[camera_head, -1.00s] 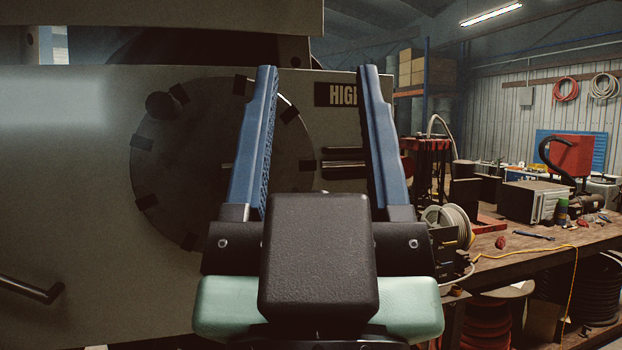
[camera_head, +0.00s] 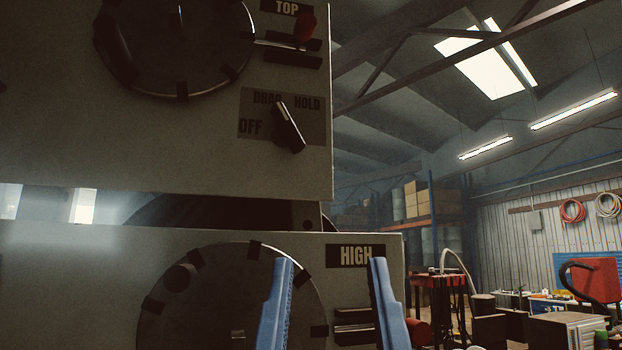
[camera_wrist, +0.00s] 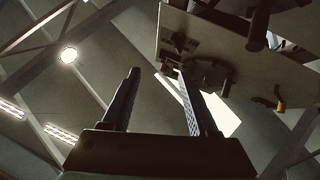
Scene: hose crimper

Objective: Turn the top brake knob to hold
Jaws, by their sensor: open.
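The top brake knob (camera_head: 289,127) is a dark bar handle on the upper panel (camera_head: 160,165), below the TOP label (camera_head: 287,8). Its plate is marked OFF, DRAG and HOLD. The knob leans, with its pale-marked upper end up and left beside DRAG. My gripper (camera_head: 330,262) shows two blue fingers, apart and empty, at the bottom of the head view.
Another round dial (camera_head: 220,285) sits on the lower panel. A gap separates the panels. Shelving and a workbench with tools stand at the right.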

